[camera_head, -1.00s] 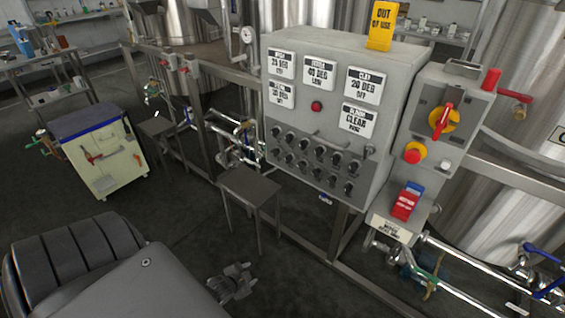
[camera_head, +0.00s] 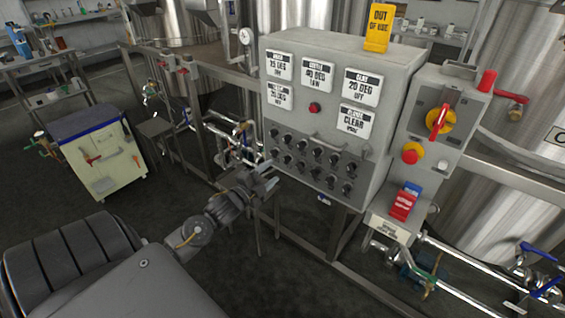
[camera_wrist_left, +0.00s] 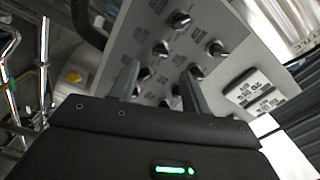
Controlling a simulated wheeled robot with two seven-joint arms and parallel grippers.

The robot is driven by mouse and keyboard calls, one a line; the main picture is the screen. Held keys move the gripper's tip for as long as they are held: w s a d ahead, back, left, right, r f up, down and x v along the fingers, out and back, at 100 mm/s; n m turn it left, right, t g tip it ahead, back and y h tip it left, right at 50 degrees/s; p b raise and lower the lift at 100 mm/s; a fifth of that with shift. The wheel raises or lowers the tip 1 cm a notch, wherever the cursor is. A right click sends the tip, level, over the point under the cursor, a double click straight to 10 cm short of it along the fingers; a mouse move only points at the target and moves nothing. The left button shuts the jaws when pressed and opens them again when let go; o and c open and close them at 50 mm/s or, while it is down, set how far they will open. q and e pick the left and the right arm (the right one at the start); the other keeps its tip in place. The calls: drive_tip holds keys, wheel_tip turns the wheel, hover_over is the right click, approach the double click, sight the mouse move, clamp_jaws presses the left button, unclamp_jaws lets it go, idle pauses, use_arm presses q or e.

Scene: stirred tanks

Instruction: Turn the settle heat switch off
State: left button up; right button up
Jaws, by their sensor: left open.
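The grey control panel (camera_head: 290,125) stands in the middle of the head view, with several black knobs in two rows (camera_head: 318,149) on its lower front. Which knob is the settle heat switch cannot be read here. My left gripper (camera_head: 270,181) is open and empty, in front of the panel's lower left corner, just below the knob rows. In the left wrist view its two fingers (camera_wrist_left: 160,85) point at the panel face, with several knobs (camera_wrist_left: 180,20) beyond and around the tips. Lower knobs are partly hidden behind the fingers. My right gripper is not in view.
White label plates (camera_head: 361,87) and a red button (camera_head: 314,108) sit above the knobs. A handle bar sticks out near the knobs' upper right. A box with a red-yellow rotary switch (camera_head: 440,120) stands to the right. Pipes (camera_head: 480,265) run low at right. A cart (camera_head: 100,155) stands left.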

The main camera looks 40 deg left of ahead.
sight(284, 161)
use_arm(q)
drive_tip(key=w, duration=0.5)
drive_tip(key=shift+w+p, duration=0.3)
drive_tip(key=shift+w, duration=0.7)
drive_tip(key=shift+c, duration=0.6)
drive_tip(key=c, duration=0.9)
drive_tip(key=shift+o, duration=0.2)
